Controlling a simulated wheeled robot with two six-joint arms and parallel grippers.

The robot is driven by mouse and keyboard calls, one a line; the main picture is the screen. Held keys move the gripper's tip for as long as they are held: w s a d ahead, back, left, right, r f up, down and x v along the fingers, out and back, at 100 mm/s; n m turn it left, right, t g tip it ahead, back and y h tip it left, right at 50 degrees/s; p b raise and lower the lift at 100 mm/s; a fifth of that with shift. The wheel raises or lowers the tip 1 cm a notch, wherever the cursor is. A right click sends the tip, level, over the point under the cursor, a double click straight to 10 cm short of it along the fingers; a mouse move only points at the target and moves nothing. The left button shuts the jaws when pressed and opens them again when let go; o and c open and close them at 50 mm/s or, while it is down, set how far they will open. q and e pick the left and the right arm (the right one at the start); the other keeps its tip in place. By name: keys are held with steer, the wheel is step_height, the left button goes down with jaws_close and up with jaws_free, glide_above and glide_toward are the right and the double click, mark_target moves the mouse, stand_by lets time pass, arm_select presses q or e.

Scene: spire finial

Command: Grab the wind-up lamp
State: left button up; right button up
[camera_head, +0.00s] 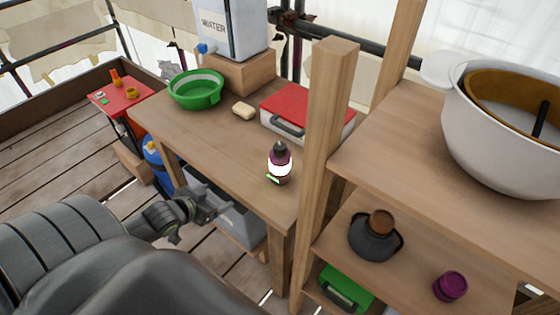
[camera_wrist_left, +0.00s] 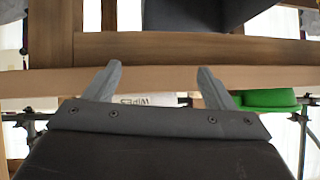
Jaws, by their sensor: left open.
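The wind-up lamp (camera_head: 280,163) stands upright near the front right of the wooden table in the head view. It has a dark purple body, a glowing white band and a green piece at its base. My left gripper (camera_head: 215,203) is in front of the table's front edge, left of the lamp and apart from it. In the left wrist view my left gripper (camera_wrist_left: 157,82) has its two fingers spread with nothing between them. The lamp does not show clearly in that view. My right gripper is not in view.
The table (camera_head: 205,140) also bears a green basin (camera_head: 196,90), a soap bar (camera_head: 243,110) and a red-lidded box (camera_head: 305,113). A wooden post (camera_head: 325,130) rises right of the lamp. Shelves with a dark kettle (camera_head: 374,240) and a large pot (camera_head: 480,140) stand to the right.

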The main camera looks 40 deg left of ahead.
arm_select(q)
steer(key=w+d+r+m+t+h, duration=0.1)
steer(key=d+r, duration=0.1)
steer(key=r, duration=0.3)
steer(key=w+d+r+t+h, duration=0.1)
steer(key=d+r+h, duration=0.1)
steer(key=r, duration=0.3)
steer(key=m+h+p, duration=0.1)
steer(key=m, duration=0.1)
glide_toward(271, 161)
steer(key=shift+h, duration=0.4)
steer(key=b+x, duration=0.2)
steer(key=x, duration=0.2)
steer(key=b+x, duration=0.1)
steer(key=x, duration=0.4)
steer(key=shift+a+r+b, duration=0.1)
steer(key=shift+a+b, duration=0.15)
steer(key=shift+b, duration=0.15)
steer(key=shift+w+d+f, duration=0.2)
steer(key=shift+w+f, duration=0.05)
steer(key=shift+w, duration=0.35)
steer(key=shift+p+x, duration=0.3)
steer(key=shift+x, duration=2)
steer(key=shift+s+f, duration=0.1)
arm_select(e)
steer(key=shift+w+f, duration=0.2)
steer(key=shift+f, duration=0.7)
arm_select(q)
steer(key=shift+c, duration=0.4)
